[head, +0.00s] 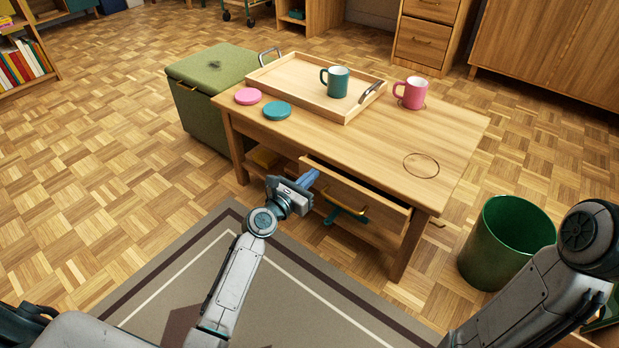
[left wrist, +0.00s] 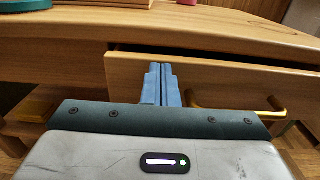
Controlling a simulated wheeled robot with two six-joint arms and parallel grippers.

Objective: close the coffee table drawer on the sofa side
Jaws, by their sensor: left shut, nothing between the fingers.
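The coffee table drawer (head: 357,193) stands partly open on the near side of the wooden coffee table (head: 447,150). A dark gap shows above its front. Its brass handle (head: 344,205) is on the drawer front, and the handle also shows in the left wrist view (left wrist: 238,112). My left gripper (head: 308,178) is shut and empty, with its blue fingers at the left part of the drawer front. In the left wrist view the closed fingertips (left wrist: 160,72) overlap the drawer front (left wrist: 205,83), left of the handle. I cannot tell if they touch it. My right gripper is not in view.
On the table are a tray (head: 290,82) with a teal mug (head: 336,82), a pink mug (head: 411,93), and pink and teal coasters. A green bin (head: 507,240) stands right of the table. A green storage box (head: 207,119) stands to its left. A rug lies in front.

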